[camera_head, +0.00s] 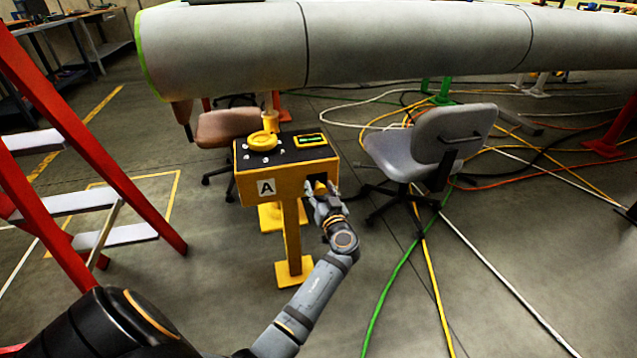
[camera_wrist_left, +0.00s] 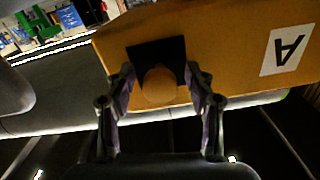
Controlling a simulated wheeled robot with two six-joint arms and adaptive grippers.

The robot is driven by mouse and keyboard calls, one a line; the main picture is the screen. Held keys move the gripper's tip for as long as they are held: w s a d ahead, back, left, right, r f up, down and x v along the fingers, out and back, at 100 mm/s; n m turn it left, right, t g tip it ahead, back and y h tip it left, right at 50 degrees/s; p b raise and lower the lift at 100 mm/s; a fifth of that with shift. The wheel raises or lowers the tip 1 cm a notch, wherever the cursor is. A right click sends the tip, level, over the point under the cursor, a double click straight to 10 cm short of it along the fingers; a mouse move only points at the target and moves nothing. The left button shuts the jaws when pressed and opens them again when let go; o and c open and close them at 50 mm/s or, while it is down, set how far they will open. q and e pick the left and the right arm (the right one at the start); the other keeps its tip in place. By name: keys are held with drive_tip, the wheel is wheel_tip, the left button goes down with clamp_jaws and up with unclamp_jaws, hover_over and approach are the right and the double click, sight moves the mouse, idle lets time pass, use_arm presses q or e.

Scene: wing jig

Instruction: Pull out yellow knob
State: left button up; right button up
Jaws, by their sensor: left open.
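The yellow knob (camera_head: 320,187) sits on the right part of the front of a yellow control box (camera_head: 225,172). In the left wrist view the knob (camera_wrist_left: 160,85) is round and stands in front of a black square plate (camera_wrist_left: 150,52) on the box. My left gripper (camera_head: 323,196) is at the box's front, and in the left wrist view its two open fingers (camera_wrist_left: 160,88) stand one on each side of the knob. Gaps show between the fingers and the knob. My right gripper is not in view.
The box stands on a yellow post (camera_head: 291,240). A grey chair (camera_head: 430,140) is close on the right and a brown chair (camera_head: 226,126) behind. A red ladder (camera_head: 85,130) stands left. A large wing (camera_head: 380,42) spans the back. Cables (camera_head: 405,258) cross the floor.

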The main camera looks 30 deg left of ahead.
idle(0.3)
use_arm(q)
clamp_jaws()
idle(0.3)
